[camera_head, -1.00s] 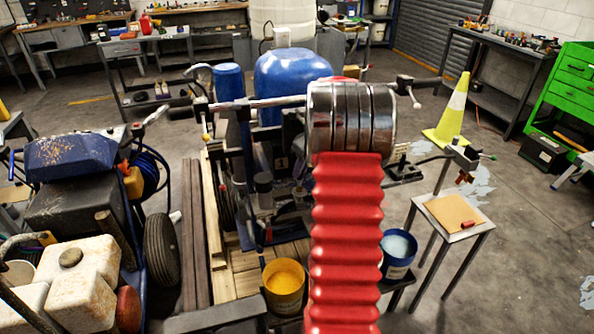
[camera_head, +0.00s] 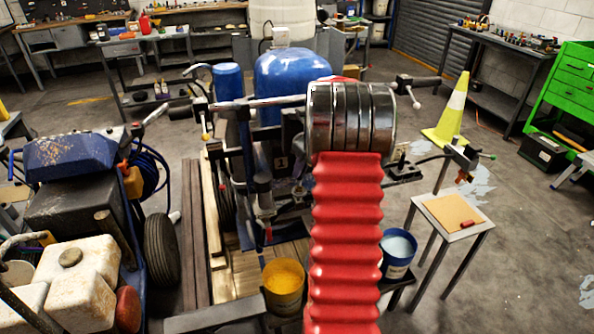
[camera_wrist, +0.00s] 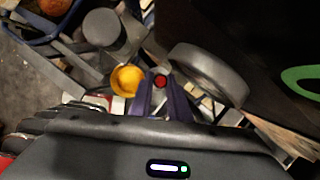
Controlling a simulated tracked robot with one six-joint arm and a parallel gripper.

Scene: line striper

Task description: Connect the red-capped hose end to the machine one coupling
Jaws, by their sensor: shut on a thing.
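Machine one stands in the middle of the head view, with a blue tank (camera_head: 290,75) and a small plate marked 1 (camera_head: 282,162). In the wrist view my gripper (camera_wrist: 162,92) shows as two purple fingers close together. The round red cap (camera_wrist: 161,81) is seen end-on between their tips, so the fingers are shut on the red-capped hose end. The rest of that hose is hidden. My gripper cannot be made out in the head view. A grey upright part with a red tip (camera_head: 268,233) shows above a yellow bucket. I cannot tell which fitting is the coupling.
A yellow paint bucket (camera_head: 284,284) and a blue bucket (camera_head: 397,254) stand low in front of the machine. A small table (camera_head: 453,215) is to the right. Another machine with a wheel (camera_head: 161,249) is at left. A grey wheel (camera_wrist: 207,75) shows in the wrist view.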

